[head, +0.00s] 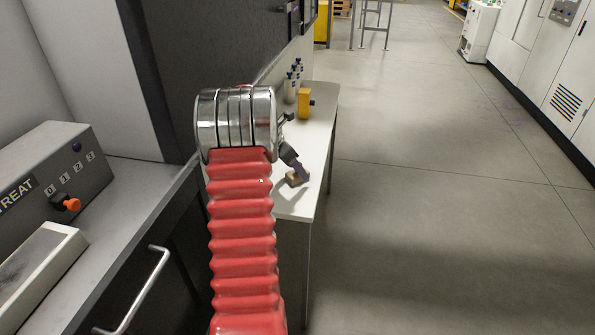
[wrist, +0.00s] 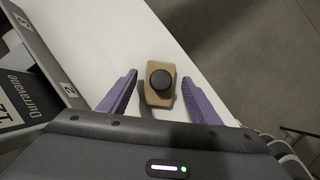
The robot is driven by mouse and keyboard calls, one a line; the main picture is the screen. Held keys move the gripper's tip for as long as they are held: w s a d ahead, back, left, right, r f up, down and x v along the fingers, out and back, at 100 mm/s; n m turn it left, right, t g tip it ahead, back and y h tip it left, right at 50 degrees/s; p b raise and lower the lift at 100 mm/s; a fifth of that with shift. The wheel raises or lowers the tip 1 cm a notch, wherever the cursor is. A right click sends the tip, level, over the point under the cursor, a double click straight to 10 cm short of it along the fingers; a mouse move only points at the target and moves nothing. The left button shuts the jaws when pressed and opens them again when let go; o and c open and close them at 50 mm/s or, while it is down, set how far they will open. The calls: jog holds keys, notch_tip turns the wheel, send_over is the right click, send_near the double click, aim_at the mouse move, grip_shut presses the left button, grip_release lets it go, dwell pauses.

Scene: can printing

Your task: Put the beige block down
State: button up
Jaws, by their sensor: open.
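The beige block (wrist: 152,98) lies on the white table (wrist: 105,35) with a round black knob on its top. In the head view the block (head: 293,180) is small, near the table's right edge. My gripper (wrist: 160,95) is open, with one purple finger on each side of the block. A gap shows between each finger and the block in the wrist view. In the head view my gripper (head: 300,172) is at the block, and my arm hides part of the table.
A yellow object (head: 305,101) and several blue-topped bottles (head: 293,80) stand farther back on the table. A grey control panel (head: 50,180) with an orange knob is at left. A dark labelled object (wrist: 30,95) is left of my gripper. Open floor (head: 430,190) lies right.

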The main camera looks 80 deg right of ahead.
jog(key=v, duration=1)
dwell(0.8)
